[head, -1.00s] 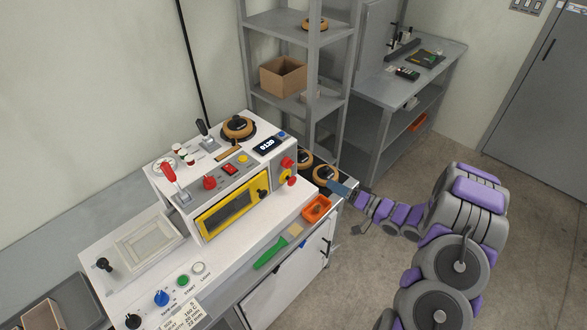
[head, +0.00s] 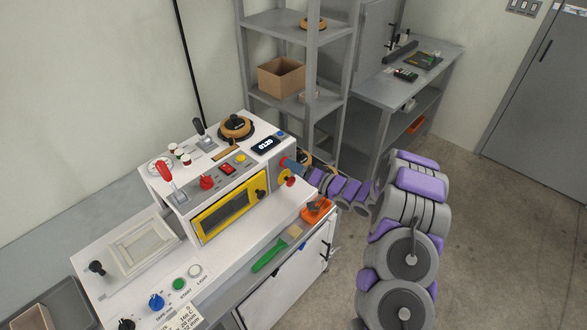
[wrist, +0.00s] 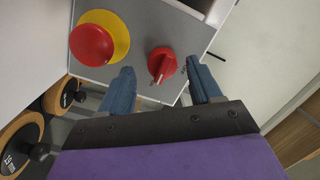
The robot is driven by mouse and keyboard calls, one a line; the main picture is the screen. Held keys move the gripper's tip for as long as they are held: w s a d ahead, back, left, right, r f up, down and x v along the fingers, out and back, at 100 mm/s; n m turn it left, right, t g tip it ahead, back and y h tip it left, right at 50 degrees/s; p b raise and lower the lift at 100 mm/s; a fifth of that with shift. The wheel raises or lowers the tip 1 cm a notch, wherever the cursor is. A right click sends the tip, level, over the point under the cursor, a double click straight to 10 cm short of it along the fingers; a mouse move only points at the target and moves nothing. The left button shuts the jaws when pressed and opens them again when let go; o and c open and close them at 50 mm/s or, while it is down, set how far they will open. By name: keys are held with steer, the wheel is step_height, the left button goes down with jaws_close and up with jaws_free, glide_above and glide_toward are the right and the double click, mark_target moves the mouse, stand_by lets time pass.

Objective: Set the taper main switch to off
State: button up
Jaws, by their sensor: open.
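A red rotary switch knob (wrist: 162,64) sits on the grey side plate of the machine, most likely the main switch. In the wrist view it lies ahead of and between the tips of my gripper (wrist: 160,73), with a raised handle running slightly tilted. The blue fingers are open, one on each side; I cannot tell whether they touch it. In the head view my gripper (head: 285,162) is at the right end of the machine (head: 226,195) and hides the knob.
A red mushroom button (wrist: 91,45) on a yellow disc is close left of the knob; it also shows in the head view (head: 291,181). An orange tray (head: 316,212) and a green-handled brush (head: 268,257) lie on the bench below. Tape rolls (wrist: 18,145) are at lower left.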

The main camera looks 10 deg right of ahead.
steer(key=shift+w+a, duration=0.35)
steer(key=shift+a, duration=0.05)
steer(key=c, duration=1)
steer(key=shift+c, duration=0.2)
